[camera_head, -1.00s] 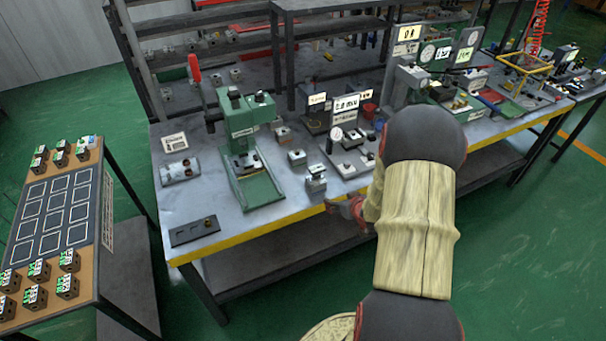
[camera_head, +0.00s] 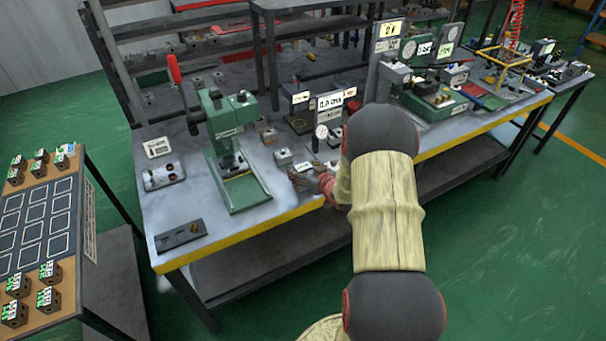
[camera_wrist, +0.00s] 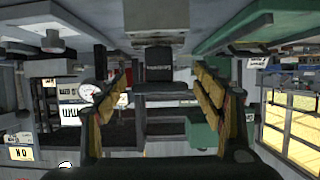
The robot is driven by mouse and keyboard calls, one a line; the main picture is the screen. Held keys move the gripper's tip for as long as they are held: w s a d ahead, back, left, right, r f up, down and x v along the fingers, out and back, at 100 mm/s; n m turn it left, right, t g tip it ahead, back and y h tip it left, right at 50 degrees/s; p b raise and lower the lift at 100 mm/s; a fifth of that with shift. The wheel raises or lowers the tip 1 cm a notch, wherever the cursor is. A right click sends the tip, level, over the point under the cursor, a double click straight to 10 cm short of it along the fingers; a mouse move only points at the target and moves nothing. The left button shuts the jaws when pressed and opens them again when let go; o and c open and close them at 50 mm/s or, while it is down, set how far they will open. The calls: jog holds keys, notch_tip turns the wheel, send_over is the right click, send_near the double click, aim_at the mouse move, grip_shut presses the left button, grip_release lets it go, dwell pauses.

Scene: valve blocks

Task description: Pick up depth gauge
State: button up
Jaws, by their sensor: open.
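A round white dial gauge (camera_head: 321,131), which looks like the depth gauge, stands upright among small fixtures on the workbench. Its dial also shows in the wrist view (camera_wrist: 87,93), where the scene appears upside down, left of the fingers. My gripper (camera_head: 301,178) is low over the bench's front edge, in front of the gauge and apart from it. In the wrist view my gripper (camera_wrist: 158,88) has its two fingers wide apart. A dark labelled block (camera_wrist: 158,60) shows between them, beyond the tips; I see no contact. The gauge's lower part is hard to make out.
A green press (camera_head: 230,125) stands left of my gripper. A small grey block (camera_head: 283,158) sits beside my gripper. White signs (camera_head: 337,99) stand behind the gauge. A flat dark plate (camera_head: 180,233) lies at the bench's front left. My arm hides part of the bench to the right.

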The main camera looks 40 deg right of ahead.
jog(key=shift+w, duration=0.15)
jog(key=shift+c, duration=0.9)
jog(key=c, duration=1.3)
jog(key=shift+r, duration=0.1)
